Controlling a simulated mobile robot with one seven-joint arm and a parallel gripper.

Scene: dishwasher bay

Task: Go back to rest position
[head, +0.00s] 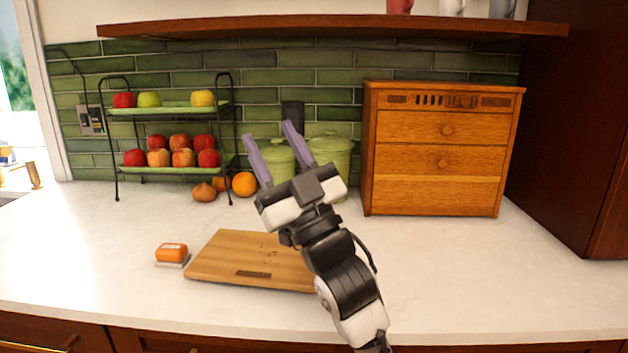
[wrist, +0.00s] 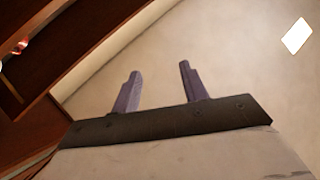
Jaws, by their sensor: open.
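My gripper (head: 269,155) is raised in front of the counter in the head view, its two purple fingers apart and pointing up and to the left. Nothing is between them. In the wrist view the open fingers (wrist: 158,88) show against a pale plain surface, with nothing held. In the head view my arm covers the right part of the cutting board and part of the green canisters.
A cutting board (head: 225,262) and an orange sponge-like block (head: 172,251) lie on the white counter (head: 90,240). Behind stand a fruit rack (head: 175,109), green canisters (head: 330,152) and a wooden drawer box (head: 436,150). A shelf (head: 335,27) hangs above. The right counter is clear.

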